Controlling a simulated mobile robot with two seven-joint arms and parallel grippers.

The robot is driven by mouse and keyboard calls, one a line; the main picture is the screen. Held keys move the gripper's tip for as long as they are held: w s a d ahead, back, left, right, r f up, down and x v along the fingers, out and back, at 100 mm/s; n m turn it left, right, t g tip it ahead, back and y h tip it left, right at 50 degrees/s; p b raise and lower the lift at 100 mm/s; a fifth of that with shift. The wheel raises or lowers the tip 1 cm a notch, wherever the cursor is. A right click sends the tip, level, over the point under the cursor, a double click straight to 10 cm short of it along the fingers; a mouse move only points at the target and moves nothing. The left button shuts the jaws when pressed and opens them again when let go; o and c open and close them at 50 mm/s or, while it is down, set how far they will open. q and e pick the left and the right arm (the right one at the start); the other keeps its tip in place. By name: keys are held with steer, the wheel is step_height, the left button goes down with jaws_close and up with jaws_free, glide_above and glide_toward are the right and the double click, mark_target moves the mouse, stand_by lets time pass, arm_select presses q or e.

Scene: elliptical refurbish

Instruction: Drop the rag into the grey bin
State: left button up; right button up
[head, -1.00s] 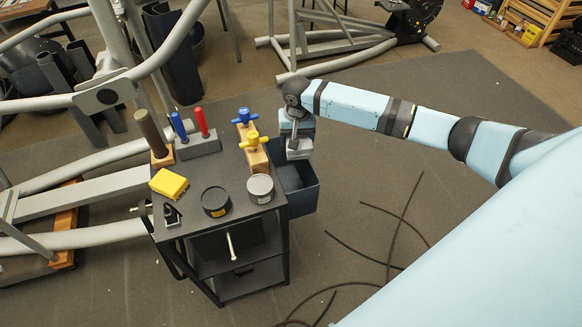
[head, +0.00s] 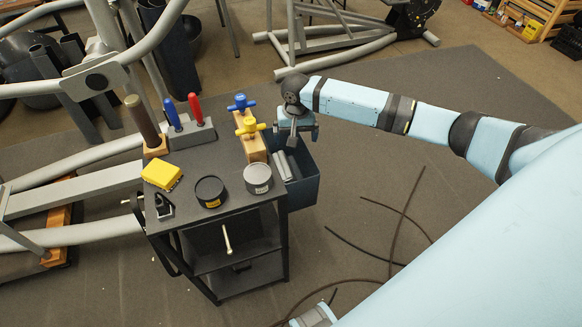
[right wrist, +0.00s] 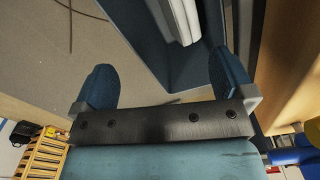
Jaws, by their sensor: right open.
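The rag (head: 282,164) is a pale grey folded piece inside the grey bin (head: 304,187), close to the cart-side wall. The bin is a dark blue-grey open box at the right side of the black cart. My right gripper (head: 295,139) is open and empty above the bin's mouth, apart from the rag. In the right wrist view the open fingers (right wrist: 162,65) stand wide apart, with the bin wall (right wrist: 140,35) and the pale rag (right wrist: 180,18) beyond them. I cannot tell how deep the rag lies.
The black cart (head: 228,205) holds a yellow box (head: 161,176), two round tins, a tool block (head: 190,137) and a wooden block with blue and yellow handles (head: 253,149) close to my right gripper. Dark rods lie on the floor at right. Exercise-machine frames stand behind.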

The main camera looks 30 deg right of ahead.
step_height(320, 180, up, 14)
steer(key=p, duration=0.1)
stand_by(0.4)
steer(key=shift+s+f, duration=0.15)
steer(key=shift+f, duration=0.05)
